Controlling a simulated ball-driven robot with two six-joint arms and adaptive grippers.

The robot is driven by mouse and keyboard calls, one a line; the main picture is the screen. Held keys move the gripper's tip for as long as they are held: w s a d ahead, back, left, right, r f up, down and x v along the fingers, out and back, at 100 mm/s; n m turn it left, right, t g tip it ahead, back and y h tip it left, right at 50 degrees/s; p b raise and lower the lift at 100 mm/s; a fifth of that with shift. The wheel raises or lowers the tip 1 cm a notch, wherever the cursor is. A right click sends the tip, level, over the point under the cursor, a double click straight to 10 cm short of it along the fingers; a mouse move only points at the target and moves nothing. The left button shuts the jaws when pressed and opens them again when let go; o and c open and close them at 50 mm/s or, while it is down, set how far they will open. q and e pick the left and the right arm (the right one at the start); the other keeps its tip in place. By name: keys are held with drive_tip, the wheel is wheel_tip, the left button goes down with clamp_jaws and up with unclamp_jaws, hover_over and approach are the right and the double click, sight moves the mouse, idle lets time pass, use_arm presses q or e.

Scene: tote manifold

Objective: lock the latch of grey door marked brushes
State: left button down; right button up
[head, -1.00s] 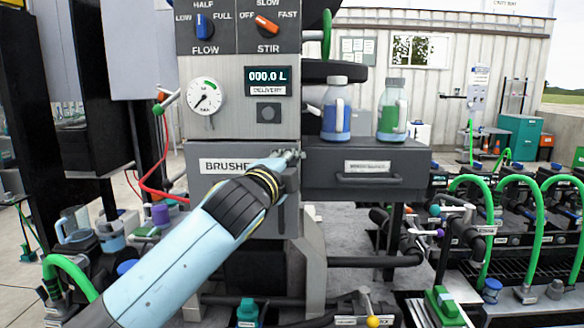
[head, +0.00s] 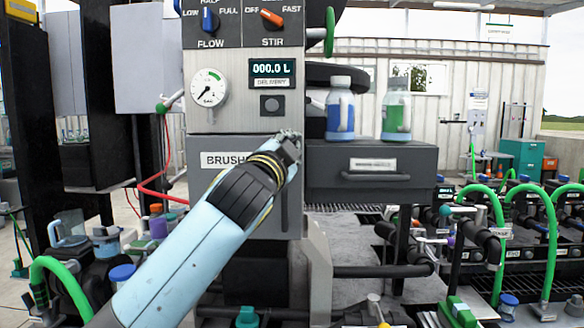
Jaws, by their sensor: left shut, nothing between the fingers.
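The grey door marked brushes (head: 210,172) is on the front of the grey cabinet, below the delivery display. Its label is partly covered by my left arm, and it looks closed. My left gripper (head: 290,136) is shut and empty at the door's upper right corner. The latch is hidden behind the gripper, so I cannot tell its position or whether the fingers touch it. A vertical dark handle (head: 285,208) shows at the door's right edge, below the gripper. My right gripper is not in view.
A dark drawer (head: 370,172) juts out right of the door, with a blue-filled jug (head: 340,112) and a green-filled jug (head: 397,112) on top. A red cable (head: 160,190) hangs to the left. Knobs and a gauge (head: 208,88) sit above.

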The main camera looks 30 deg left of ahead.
use_arm(q)
drive_tip(key=n+y+b, duration=0.1)
drive_tip(key=n+b, duration=0.2)
drive_tip(key=a+n+y+b, duration=0.1)
drive_tip(key=n+b, duration=0.2)
drive_tip(key=n+y+b, duration=0.1)
drive_tip(key=n+b, duration=0.1)
drive_tip(key=shift+s+a+n+b, duration=0.15)
drive_tip(key=shift+s+n+b, duration=0.2)
drive_tip(key=shift+n+b, duration=0.05)
wheel_tip(320, 180, up, 5)
drive_tip(key=n+y+p, duration=0.1)
drive_tip(key=n+p, duration=0.1)
drive_tip(key=shift+w+p, duration=0.1)
drive_tip(key=shift+p, duration=0.3)
drive_tip(key=v, duration=1)
drive_tip(key=shift+d+f+b, duration=0.2)
drive_tip(key=shift+f+b, duration=0.05)
drive_tip(key=shift+b, duration=0.15)
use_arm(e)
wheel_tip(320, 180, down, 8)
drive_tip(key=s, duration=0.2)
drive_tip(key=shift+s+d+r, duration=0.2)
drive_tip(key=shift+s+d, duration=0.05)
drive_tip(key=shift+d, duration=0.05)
